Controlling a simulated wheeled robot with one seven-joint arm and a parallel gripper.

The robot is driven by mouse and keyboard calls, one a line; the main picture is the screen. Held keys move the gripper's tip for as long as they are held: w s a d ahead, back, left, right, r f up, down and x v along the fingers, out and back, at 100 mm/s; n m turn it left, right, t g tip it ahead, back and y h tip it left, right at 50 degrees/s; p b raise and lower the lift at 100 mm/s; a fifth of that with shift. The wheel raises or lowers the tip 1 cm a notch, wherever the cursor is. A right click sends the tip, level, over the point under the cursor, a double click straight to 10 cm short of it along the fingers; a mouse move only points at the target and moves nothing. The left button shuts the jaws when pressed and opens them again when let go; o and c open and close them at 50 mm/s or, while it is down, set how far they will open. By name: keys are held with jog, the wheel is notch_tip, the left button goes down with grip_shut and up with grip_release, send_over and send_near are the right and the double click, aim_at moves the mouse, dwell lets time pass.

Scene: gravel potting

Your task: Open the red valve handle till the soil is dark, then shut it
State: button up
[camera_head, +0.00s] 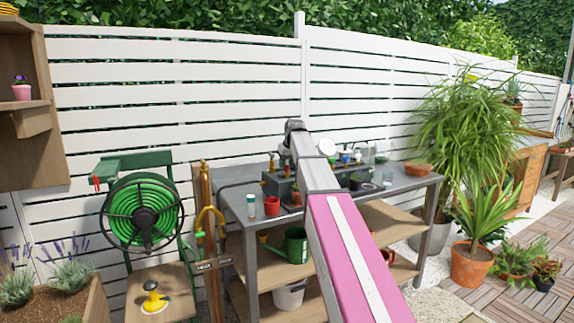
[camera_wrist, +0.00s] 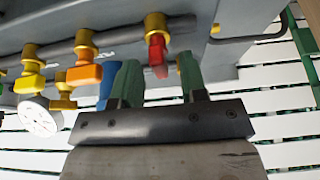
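In the wrist view, the red valve handle (camera_wrist: 157,55) hangs from a brass valve (camera_wrist: 156,24) on a grey pipe. My gripper (camera_wrist: 157,64) has its two green fingers apart, one on each side of the red handle. Gaps show between the fingers and the handle, so it does not look gripped. In the head view, my arm reaches over the grey potting bench (camera_head: 232,198), and my gripper and the red handle are hidden or too small to make out. A small terracotta pot (camera_head: 297,197) stands on the bench; I cannot tell how dark its soil is.
Orange (camera_wrist: 85,74) and yellow (camera_wrist: 30,82) handles, a blue part (camera_wrist: 108,82) and a white round gauge (camera_wrist: 38,117) sit near my gripper. A red cup (camera_head: 271,206) stands at the bench's left. A green hose reel (camera_head: 143,212) stands further left.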

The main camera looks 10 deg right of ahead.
grip_shut()
jog(key=shift+m, duration=0.3)
jog(key=m+h, duration=0.2)
jog(key=m, duration=0.2)
jog(key=shift+a, duration=0.1)
jog(key=m, duration=0.2)
jog(key=m+h, duration=0.1)
jog(key=m, duration=0.2)
jog(key=shift+w+h, duration=0.1)
jog(key=shift+h, duration=0.2)
jog(key=m+g+h, duration=0.1)
jog(key=m, duration=0.3)
jog(key=shift+a, duration=0.1)
jog(key=shift+m+g+h, duration=0.5)
jog(key=shift+m+g, duration=0.4)
jog(key=shift+m, duration=1.2)
